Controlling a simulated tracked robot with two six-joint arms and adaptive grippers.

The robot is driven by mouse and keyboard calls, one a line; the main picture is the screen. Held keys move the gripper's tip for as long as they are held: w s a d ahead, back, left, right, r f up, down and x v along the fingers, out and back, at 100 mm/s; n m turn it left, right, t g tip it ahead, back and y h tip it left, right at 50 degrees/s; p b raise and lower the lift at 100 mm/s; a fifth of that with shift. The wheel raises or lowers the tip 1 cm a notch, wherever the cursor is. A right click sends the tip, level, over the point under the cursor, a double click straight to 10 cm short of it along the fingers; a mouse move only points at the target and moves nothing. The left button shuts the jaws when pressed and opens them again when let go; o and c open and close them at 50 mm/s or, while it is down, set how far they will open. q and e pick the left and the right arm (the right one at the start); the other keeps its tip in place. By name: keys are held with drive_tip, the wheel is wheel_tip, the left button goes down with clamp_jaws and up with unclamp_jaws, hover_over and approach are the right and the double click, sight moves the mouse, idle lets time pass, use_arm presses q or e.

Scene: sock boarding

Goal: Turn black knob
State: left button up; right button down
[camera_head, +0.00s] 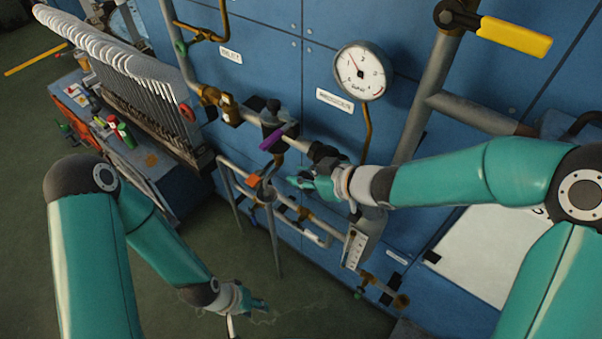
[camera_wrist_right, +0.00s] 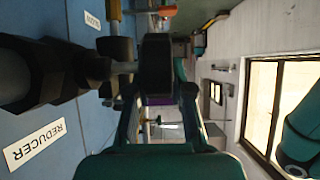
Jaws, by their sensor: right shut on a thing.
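The black knob (camera_wrist_right: 157,62) is a thick dark disc on a short metal stem in the right wrist view. The stem joins it to the large dark reducer body (camera_wrist_right: 50,78) at the left. My right gripper (camera_wrist_right: 157,95) is shut on the knob, one finger on each side. In the head view my right gripper (camera_head: 312,183) is just below the dark reducer fitting (camera_head: 324,153) on the pipe. The gripper and wrist mostly hide the knob there. My left gripper (camera_head: 256,303) hangs low over the floor, away from the pipes; its fingers are too small to read.
A pressure gauge (camera_head: 361,72) stands above the reducer. A purple lever (camera_head: 278,137) is close on the left, with an orange handle (camera_head: 254,181) below it. A yellow lever (camera_head: 515,37) is at upper right. A rack (camera_head: 135,85) of white forms stands left. The floor (camera_head: 160,300) is open.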

drive_tip(key=c, duration=1)
unclamp_jaws()
drive_tip(key=shift+w, duration=0.15)
drive_tip(key=shift+c, duration=0.2)
drive_tip(key=shift+r, duration=0.1)
drive_tip(key=v, duration=1.2)
